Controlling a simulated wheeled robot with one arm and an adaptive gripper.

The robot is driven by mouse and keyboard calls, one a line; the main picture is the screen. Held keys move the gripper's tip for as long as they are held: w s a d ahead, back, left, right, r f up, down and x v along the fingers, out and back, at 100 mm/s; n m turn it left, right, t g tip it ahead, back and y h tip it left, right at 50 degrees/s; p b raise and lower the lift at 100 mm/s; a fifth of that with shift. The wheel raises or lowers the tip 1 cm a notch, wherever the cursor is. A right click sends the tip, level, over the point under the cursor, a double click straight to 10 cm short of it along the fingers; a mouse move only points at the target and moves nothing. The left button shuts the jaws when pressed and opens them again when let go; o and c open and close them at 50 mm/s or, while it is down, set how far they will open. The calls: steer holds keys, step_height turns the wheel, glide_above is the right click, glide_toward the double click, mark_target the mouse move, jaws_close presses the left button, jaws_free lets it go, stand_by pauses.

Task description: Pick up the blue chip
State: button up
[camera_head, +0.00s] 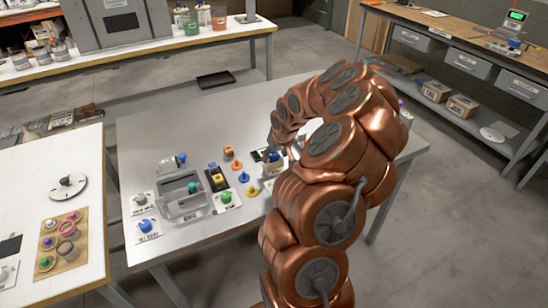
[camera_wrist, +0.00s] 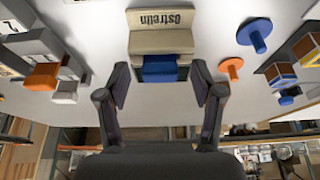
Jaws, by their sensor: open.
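The blue chip (camera_wrist: 160,71) sits in a slot of a beige block (camera_wrist: 160,32) labelled "Ostrelin" in the wrist view, with only part of the chip showing. My gripper (camera_wrist: 160,84) is open, with one dark finger on each side of the chip and gaps between fingers and chip. I cannot tell whether the fingertips reach the chip's depth. In the head view the blue chip (camera_head: 274,156) shows small beside my arm, above the pale block (camera_head: 271,170). My arm hides most of the gripper there.
Side benches flank the table.

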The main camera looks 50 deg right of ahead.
steer(key=shift+f, duration=0.15)
steer(key=c, duration=1)
steer(key=shift+w, duration=0.1)
